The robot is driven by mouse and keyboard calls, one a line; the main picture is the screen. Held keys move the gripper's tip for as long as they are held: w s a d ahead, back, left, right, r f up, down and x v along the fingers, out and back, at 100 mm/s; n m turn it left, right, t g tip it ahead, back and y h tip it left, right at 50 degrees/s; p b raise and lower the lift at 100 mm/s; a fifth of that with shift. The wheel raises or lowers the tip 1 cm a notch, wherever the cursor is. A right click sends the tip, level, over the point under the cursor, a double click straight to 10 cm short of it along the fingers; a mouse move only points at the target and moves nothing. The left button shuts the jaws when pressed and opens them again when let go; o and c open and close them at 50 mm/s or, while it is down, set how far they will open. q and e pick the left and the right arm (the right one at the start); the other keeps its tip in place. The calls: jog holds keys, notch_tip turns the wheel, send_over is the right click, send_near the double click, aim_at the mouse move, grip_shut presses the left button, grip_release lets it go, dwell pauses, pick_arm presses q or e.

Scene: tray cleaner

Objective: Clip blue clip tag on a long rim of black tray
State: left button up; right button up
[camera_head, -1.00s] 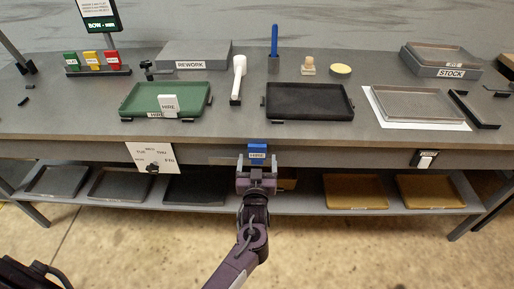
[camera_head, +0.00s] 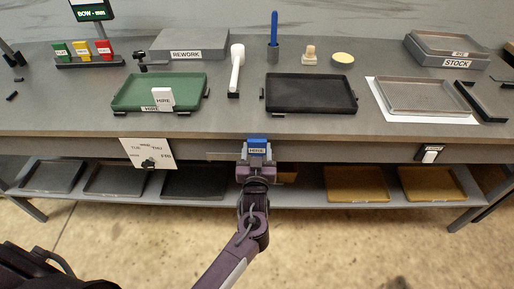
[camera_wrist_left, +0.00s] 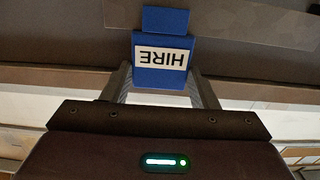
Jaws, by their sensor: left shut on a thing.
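The blue clip tag (camera_head: 257,144), with a white HIRE label, is between the fingers of my left gripper (camera_head: 257,157). The gripper is shut on it, at the front edge of the table. In the left wrist view the tag (camera_wrist_left: 162,64) stands between the two fingers (camera_wrist_left: 162,86), its label upside down. The black tray (camera_head: 310,93) lies flat on the table, behind and to the right of the tag and apart from it. Its near long rim is clear. My right gripper is not in view.
A grey tray (camera_head: 425,96) on a white sheet is at right. Several trays fill the lower shelf (camera_head: 300,190).

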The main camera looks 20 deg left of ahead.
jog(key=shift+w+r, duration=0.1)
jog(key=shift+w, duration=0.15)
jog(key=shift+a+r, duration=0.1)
